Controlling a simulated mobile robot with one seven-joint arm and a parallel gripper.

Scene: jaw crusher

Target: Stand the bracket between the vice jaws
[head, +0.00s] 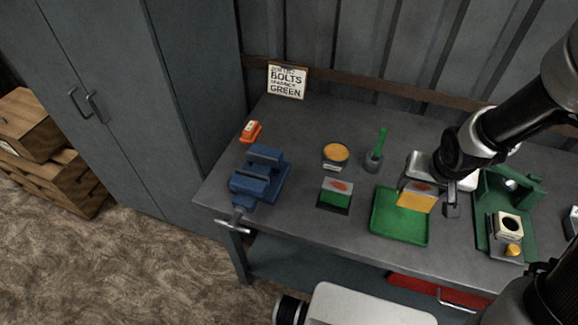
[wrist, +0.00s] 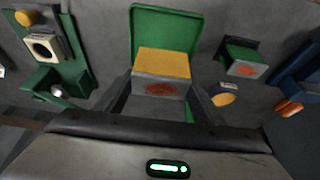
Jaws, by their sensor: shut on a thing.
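My gripper (head: 428,197) is shut on a yellow-and-grey block-like bracket (head: 415,202) with a rust-red patch, at the green tray. In the wrist view the bracket (wrist: 162,63) sits between the two fingers, its yellow part away from me. I cannot tell whether it touches the tray. The blue vice (head: 258,178) stands at the bench's left front corner, its jaws apart with nothing seen between them. It shows partly at the right edge of the wrist view (wrist: 301,72). A similar green-and-grey piece (head: 336,198) with a red patch sits on a dark base between vice and tray.
The green tray (head: 386,229) lies right of the green piece. An orange-topped tin (head: 335,155), a cup with a green handle (head: 374,160) and an orange object (head: 251,131) stand behind. A green machine (head: 487,220) is at right. A sign (head: 287,81) stands at the back.

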